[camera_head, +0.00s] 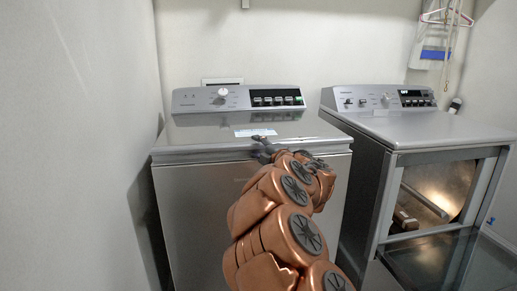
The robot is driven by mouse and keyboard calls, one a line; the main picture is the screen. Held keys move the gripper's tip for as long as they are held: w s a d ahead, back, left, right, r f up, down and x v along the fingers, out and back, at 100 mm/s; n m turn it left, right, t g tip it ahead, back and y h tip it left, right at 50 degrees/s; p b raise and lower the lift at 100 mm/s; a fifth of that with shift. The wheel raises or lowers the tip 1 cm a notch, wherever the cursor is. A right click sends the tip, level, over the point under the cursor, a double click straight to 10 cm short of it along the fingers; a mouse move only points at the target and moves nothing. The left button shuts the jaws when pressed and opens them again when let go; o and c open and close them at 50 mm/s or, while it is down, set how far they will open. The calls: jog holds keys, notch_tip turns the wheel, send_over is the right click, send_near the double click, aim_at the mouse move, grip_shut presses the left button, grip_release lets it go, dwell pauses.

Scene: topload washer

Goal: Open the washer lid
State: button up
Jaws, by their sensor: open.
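The topload washer (190,210) stands in the middle, a grey metal box with a control panel (237,97) at its back. Its lid (205,134) lies flat and closed on top, with a pale label near the middle. My gripper (262,140) is at the lid's front edge, near the middle of its width. It is small in the view and partly hidden by my copper-coloured arm, which also covers part of the washer's front. I cannot tell whether the fingers touch the lid.
A dryer (375,180) stands to the right with its front door (430,262) folded down, open. Hangers (445,18) and a cloth bag hang on the back wall at the upper right. A bare wall (75,140) is close on the left.

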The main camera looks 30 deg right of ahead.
grip_shut()
dwell(0.6)
